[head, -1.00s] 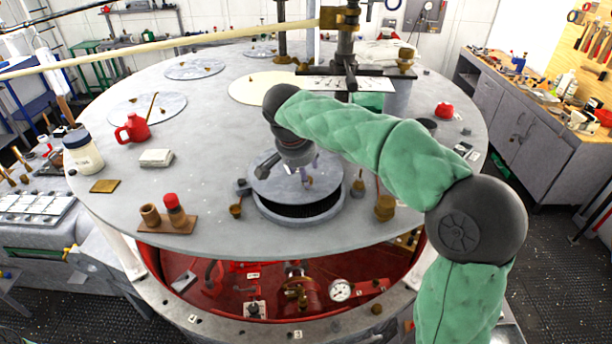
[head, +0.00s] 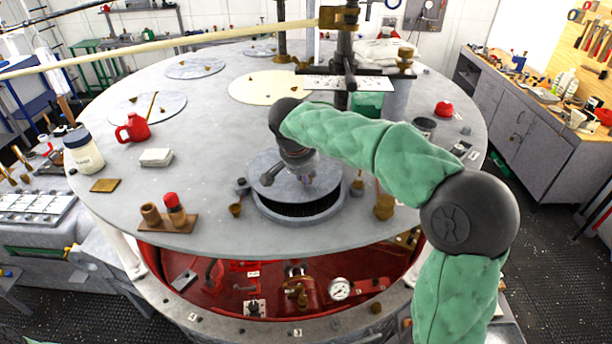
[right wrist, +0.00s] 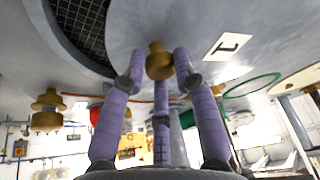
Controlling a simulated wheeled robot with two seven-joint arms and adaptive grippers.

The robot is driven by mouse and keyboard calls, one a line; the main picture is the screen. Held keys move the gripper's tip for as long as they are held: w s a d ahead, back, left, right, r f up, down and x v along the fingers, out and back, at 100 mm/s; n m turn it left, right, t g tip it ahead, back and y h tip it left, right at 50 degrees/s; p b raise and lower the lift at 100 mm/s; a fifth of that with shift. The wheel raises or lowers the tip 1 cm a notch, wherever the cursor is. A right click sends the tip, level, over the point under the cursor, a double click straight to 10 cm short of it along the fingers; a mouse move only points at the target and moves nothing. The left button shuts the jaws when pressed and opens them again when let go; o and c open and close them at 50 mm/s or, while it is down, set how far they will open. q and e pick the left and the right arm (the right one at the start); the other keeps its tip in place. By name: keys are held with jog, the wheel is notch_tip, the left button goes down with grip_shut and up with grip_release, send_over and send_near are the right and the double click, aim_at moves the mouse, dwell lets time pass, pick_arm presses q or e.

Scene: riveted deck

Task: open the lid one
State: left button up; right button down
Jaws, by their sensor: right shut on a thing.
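A round grey lid (head: 268,163) is near the front middle of the deck, raised above its round rim (head: 262,212). A dark gap shows under the lid's near side. In the right wrist view the lid (right wrist: 190,25) carries a white label "1" and a brass knob (right wrist: 159,62). My right gripper (head: 308,182) is over the lid; its purple fingers (right wrist: 160,75) are shut on the knob. A dark mesh opening (right wrist: 80,22) shows beside the lid in the wrist view. My left gripper is in neither view.
A small brass cup (head: 235,210), brass fittings (head: 384,207) and a block with two cylinders (head: 172,218) stand around the opening. A red jug (head: 133,128) is at the left. A dark post (head: 346,65) rises behind. Clear deck lies left of the lid.

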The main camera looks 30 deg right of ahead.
jog(key=shift+w+d+n, duration=0.5)
jog(key=shift+w+d, duration=0.05)
jog(key=shift+w, duration=0.2)
jog(key=w+d+n+p, duration=0.1)
jog(key=w+n, duration=0.1)
jog(key=w+n+t+y+p, duration=0.1)
jog(key=w, duration=0.2)
jog(key=w+d+n+y+p, duration=0.1)
jog(key=w+n+p, duration=0.1)
jog(key=w, duration=0.1)
jog(key=shift+d+r+n, duration=0.1)
jog(key=shift+d+n, duration=0.2)
jog(key=shift+d, duration=0.05)
jog(key=shift+w+n+t+p, duration=0.3)
jog(key=shift+w+n+p, duration=0.3)
jog(key=shift+w, duration=0.2)
jog(key=shift+y, duration=0.3)
jog(key=c, duration=1)
grip_release()
